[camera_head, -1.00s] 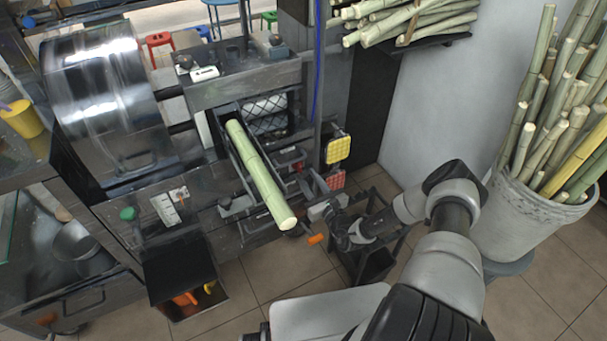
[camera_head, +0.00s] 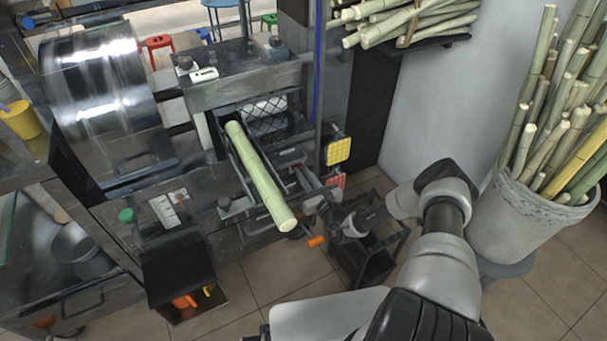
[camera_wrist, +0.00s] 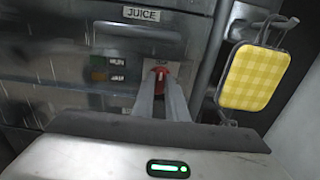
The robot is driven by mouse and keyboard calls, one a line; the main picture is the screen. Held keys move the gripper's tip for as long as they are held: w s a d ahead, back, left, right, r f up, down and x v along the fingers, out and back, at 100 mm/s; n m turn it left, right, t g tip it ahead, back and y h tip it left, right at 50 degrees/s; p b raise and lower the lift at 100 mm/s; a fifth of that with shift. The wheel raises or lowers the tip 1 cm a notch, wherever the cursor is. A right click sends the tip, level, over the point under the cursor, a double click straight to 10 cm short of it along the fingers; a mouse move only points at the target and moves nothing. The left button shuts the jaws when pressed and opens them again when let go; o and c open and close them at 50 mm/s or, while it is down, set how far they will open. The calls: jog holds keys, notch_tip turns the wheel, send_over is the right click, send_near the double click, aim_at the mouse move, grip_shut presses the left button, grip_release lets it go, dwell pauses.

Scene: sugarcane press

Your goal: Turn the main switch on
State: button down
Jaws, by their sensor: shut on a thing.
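A red switch knob (camera_wrist: 160,73) sits on a pale plate on the press's dark metal panel, below a label reading JUICE. My gripper (camera_wrist: 161,88) is in front of it, its two light fingers closed in on the red knob from both sides. The fingertips cover part of the knob, so its exact turn angle is hard to tell. In the head view my gripper (camera_head: 322,200) reaches the press front, right of the cane, and the switch is hidden there.
A green cane (camera_head: 262,178) lies in the press feed, left of my gripper. A yellow checked pad (camera_wrist: 255,77) hangs right of the switch. An orange handle (camera_head: 316,241) sticks out below. A bucket of canes (camera_head: 540,215) stands at the right.

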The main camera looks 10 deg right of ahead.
jog(key=shift+f+m, duration=0.1)
jog(key=shift+m, duration=0.2)
jog(key=m, duration=0.2)
jog(key=shift+d+m+b, duration=0.1)
jog(key=shift+m+b, duration=0.2)
jog(key=shift+b, duration=0.1)
jog(key=m+b, duration=0.1)
jog(key=m, duration=0.4)
jog(key=shift+f, duration=0.1)
jog(key=m, duration=0.5)
jog(key=shift+d+f+b, duration=0.1)
jog(key=shift+b, duration=0.25)
jog(key=m+b, duration=0.1)
jog(key=m, duration=0.3)
jog(key=shift+m, duration=0.3)
jog(key=c, duration=1.8)
grip_release()
jog(key=shift+o, duration=0.2)
jog(key=p+v, duration=0.2)
jog(key=v, duration=1.5)
jog(key=shift+s+p, duration=0.2)
jog(key=shift+p, duration=0.15)
